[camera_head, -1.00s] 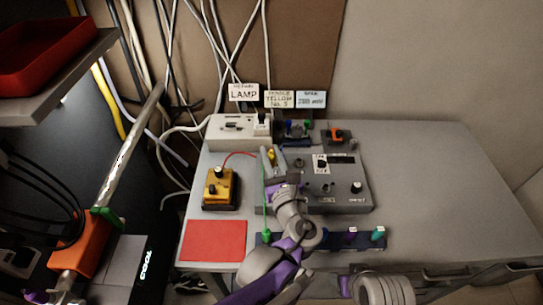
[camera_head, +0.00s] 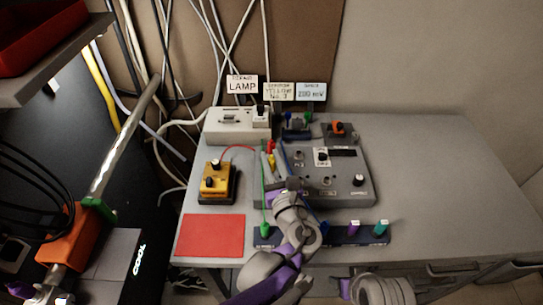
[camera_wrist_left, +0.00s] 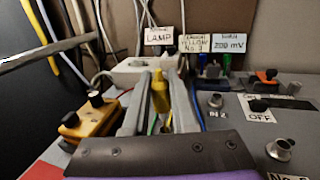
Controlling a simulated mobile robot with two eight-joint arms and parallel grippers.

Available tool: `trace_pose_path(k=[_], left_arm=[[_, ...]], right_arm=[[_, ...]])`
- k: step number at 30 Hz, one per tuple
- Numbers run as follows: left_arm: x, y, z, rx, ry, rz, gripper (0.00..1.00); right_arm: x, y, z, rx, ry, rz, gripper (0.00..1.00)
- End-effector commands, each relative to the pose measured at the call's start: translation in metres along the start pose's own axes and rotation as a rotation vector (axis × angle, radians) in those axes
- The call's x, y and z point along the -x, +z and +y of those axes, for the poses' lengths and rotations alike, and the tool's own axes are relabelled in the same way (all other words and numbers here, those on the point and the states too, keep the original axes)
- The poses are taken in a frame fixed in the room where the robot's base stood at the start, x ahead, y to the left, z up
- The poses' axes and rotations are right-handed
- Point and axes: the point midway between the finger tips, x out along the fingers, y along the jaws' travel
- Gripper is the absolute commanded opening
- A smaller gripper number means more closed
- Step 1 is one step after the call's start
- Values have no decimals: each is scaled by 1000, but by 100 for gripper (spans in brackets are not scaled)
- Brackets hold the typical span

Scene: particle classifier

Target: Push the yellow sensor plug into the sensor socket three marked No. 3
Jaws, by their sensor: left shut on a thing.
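The yellow sensor plug (camera_head: 272,160) is held upright between the fingers of my left gripper (camera_head: 272,158). It also shows in the left wrist view (camera_wrist_left: 160,92), clasped between the two grey fingers. The gripper is at the left end of the grey control box (camera_head: 355,198). Metal sockets show on the box top in the left wrist view. One (camera_wrist_left: 216,101) has a label ending in 2. A nearer one (camera_wrist_left: 280,150) has a partly cut-off label at the lower right, perhaps No. 3. The plug is left of both, apart from them. My right gripper is not visible.
A yellow box (camera_head: 214,185) and a red mat (camera_head: 213,235) are on the left. A dark rack (camera_head: 340,236) with colored plugs lies in front. The table's right side is clear.

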Motion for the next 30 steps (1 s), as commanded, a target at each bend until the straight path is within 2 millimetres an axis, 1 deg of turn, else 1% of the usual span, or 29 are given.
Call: trace_pose_path(k=[1, 6, 30], left_arm=[[0, -6, 0, 0, 0, 1, 0], [0, -11, 0, 0, 0, 0, 0], [0, -11, 0, 0, 0, 0, 0]], right_arm=[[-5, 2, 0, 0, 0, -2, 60], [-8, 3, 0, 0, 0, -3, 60], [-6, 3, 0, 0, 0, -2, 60]])
